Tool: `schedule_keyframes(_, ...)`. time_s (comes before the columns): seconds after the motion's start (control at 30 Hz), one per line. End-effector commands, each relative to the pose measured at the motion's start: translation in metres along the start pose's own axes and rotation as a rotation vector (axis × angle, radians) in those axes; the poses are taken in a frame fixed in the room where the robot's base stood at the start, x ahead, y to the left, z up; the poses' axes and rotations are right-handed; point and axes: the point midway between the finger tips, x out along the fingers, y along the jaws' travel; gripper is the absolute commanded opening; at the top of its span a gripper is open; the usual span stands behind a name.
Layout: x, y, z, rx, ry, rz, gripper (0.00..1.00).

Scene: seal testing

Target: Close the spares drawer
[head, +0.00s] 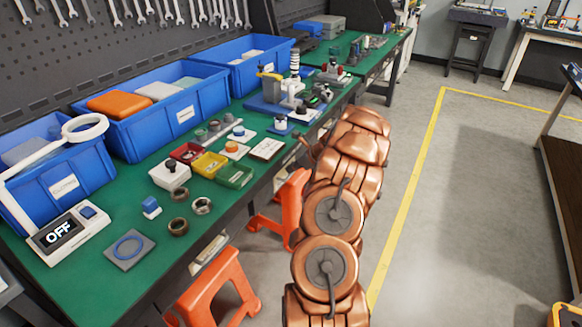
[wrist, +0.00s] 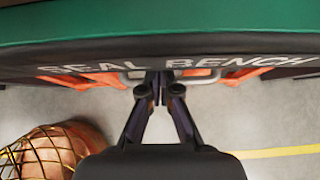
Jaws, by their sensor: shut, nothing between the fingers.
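The spares drawer is not clearly identifiable in either view. In the wrist view, a pale grey bar like a drawer handle (wrist: 206,77) shows under the bench edge, on both sides of my fingertips. My gripper (wrist: 158,82) is shut and empty, its fingers pointing at the middle of that bar. I cannot tell whether they touch it. The drawer face and how far it stands out are hidden by the bench top and my fingers. In the head view my copper arm reaches along the bench front and hides my gripper.
The green bench top (head: 85,278) carries blue bins (head: 182,115), small coloured trays, rings and an OFF display (head: 68,235). Orange stools (head: 212,285) stand under the bench front, close to my arm. The grey floor (head: 470,210) to the right is clear.

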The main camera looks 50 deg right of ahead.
Motion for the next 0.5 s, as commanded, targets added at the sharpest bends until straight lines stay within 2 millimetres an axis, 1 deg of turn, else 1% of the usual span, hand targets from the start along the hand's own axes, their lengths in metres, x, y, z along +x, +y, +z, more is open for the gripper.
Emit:
schedule_keyframes(0.17, -0.014, 0.002, -0.008, -0.003, -0.001, 0.007, 0.00)
schedule_keyframes(0.23, -0.023, 0.002, -0.010, -0.009, -0.001, 0.006, 0.00)
schedule_keyframes(0.5, -0.080, -0.003, -0.014, -0.002, -0.002, -0.003, 0.00)
